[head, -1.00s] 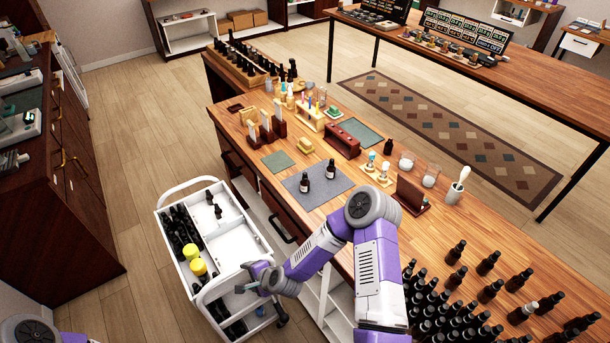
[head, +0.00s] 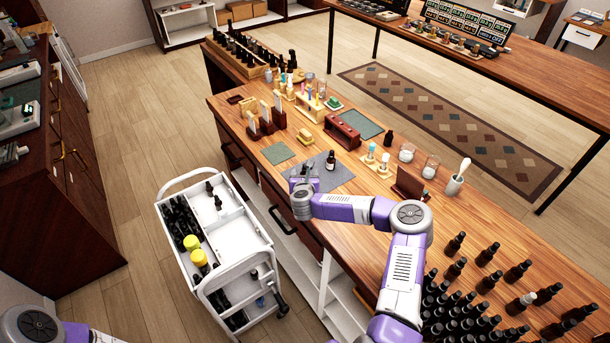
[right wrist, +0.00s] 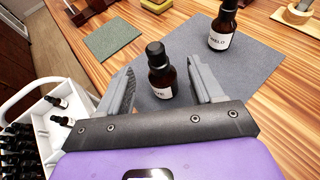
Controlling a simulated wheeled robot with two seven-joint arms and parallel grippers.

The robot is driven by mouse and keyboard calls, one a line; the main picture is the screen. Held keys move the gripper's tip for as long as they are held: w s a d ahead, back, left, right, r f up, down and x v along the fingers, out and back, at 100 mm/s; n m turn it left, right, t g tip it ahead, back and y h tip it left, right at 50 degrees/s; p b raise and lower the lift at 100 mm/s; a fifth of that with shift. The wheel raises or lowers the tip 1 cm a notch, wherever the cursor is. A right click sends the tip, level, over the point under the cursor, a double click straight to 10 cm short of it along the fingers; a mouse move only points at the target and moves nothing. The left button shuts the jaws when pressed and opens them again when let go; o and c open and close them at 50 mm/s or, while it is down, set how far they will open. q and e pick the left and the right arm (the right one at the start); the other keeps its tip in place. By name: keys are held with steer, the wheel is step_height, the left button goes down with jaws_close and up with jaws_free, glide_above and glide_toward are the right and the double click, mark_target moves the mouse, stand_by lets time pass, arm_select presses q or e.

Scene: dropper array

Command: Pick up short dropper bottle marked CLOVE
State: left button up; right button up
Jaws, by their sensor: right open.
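The short dark dropper bottle (right wrist: 161,80) with a black cap stands upright on the grey mat (right wrist: 252,65). Its white label is partly hidden, and only the ending "VE" reads. My right gripper (right wrist: 160,88) is open, with one finger on each side of this bottle and visible gaps between. In the head view my right gripper (head: 303,176) is at the mat's left part and largely hides that bottle. A second dark bottle (right wrist: 223,27), its label reading roughly "MELO", stands behind and to the right; it also shows in the head view (head: 331,160). My left gripper is out of view.
A white cart (head: 235,238) with dark bottles and yellow-capped ones stands left of the wooden table. A green mat (head: 279,153) and small racks lie behind the grey mat. Many dark bottles (head: 455,272) crowd the table at the lower right.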

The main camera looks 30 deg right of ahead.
steer(key=shift+x, duration=2.2)
steer(key=shift+r, duration=0.15)
steer(key=c, duration=1.1)
